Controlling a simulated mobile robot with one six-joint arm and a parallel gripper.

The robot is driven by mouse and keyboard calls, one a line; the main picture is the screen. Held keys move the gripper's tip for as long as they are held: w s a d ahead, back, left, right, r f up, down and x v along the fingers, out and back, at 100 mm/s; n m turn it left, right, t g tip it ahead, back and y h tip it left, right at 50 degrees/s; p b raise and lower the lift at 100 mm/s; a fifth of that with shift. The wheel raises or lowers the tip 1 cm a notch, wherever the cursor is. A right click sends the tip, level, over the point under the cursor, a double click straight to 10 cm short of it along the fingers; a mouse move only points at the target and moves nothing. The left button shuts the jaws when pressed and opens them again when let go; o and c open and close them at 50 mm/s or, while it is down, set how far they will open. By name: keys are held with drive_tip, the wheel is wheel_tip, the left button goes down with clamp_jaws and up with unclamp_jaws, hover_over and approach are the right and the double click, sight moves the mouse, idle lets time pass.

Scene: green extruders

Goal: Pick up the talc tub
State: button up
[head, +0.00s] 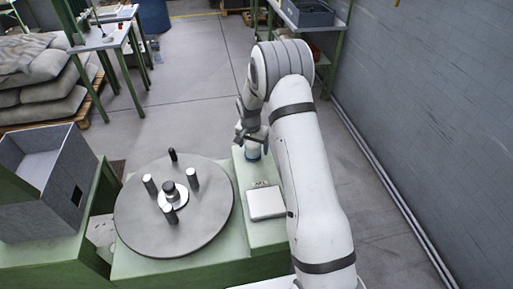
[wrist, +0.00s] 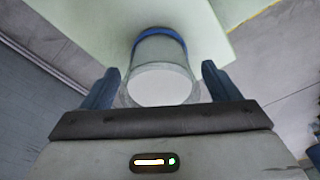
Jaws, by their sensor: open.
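The talc tub (wrist: 160,82) appears in the wrist view as a round tub with a pale top and a blue band, on a pale green surface. In the head view the tub (head: 253,153) shows as a small blue and white piece under my gripper, near the far end of the green bench; most of it is hidden. My gripper (wrist: 158,85) is open, with one dark blue finger on each side of the tub. I cannot tell whether the fingers touch it. In the head view my gripper (head: 250,138) is just above the tub.
A white-topped scale or box (head: 266,202) sits nearer on the same green bench (head: 262,235). A large grey round plate (head: 140,232) with several upright posts lies to the left. A grey open box (head: 45,180) stands further left. Open floor lies beyond the bench.

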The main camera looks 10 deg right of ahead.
drive_tip(key=shift+c, duration=0.4)
drive_tip(key=c, duration=1.1)
